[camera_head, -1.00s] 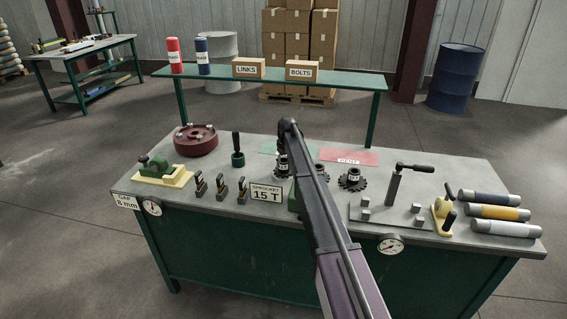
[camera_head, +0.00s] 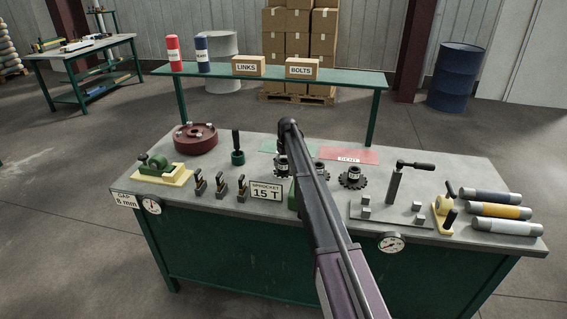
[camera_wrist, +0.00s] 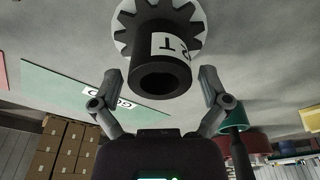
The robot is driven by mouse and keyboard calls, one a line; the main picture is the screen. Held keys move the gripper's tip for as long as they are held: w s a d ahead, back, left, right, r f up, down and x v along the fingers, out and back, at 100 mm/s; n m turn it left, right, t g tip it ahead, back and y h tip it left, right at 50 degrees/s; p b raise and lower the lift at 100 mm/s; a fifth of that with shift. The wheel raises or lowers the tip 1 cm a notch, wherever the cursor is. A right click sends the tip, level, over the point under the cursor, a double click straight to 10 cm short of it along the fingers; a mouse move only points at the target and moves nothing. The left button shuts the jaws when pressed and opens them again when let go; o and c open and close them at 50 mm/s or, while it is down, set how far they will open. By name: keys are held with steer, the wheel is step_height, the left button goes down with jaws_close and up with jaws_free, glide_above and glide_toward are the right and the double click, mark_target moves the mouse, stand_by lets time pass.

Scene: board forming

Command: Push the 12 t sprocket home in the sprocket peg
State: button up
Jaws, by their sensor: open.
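A dark toothed sprocket with a thick hub (camera_wrist: 162,76) fills the top middle of the wrist view. Its white label is partly cut off; a "T" shows, but I cannot read the full number. My gripper (camera_wrist: 161,86) is open, with one finger on each side of the hub. I cannot tell whether the fingers touch it. In the head view my arm hides the gripper. Dark sprockets stand on the bench, one left of my arm (camera_head: 281,167) and one right of it (camera_head: 352,178). I cannot make out the sprocket peg. A sign (camera_head: 266,192) reads "SPROCKET 15 T".
A green mat (camera_wrist: 80,92) and a red mat (camera_head: 350,157) lie at the back of the bench. Right are a clamp fixture (camera_head: 394,188) and several rollers (camera_head: 500,211).

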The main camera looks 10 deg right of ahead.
steer(key=shift+r, duration=0.1)
step_height(320, 180, up, 10)
steer(key=p, duration=1)
steer(key=s+d+r+p, duration=0.1)
steer(key=s+d, duration=0.1)
steer(key=s, duration=0.4)
steer(key=s+d+r+p, duration=0.2)
steer(key=s, duration=0.5)
steer(key=s+d+r+p, duration=0.2)
steer(key=s, duration=0.5)
steer(key=shift+d, duration=0.15)
stand_by(0.5)
steer(key=s+f+m+b, duration=0.1)
steer(key=s+m, duration=0.1)
steer(key=s, duration=1.2)
steer(key=s+f+m+g+b, duration=0.1)
steer(key=s+f+m+b, duration=0.1)
steer(key=s, duration=1.3)
steer(key=shift+a+f+m+g+h, duration=0.3)
steer(key=shift+a+m+h, duration=0.1)
steer(key=shift+m, duration=0.3)
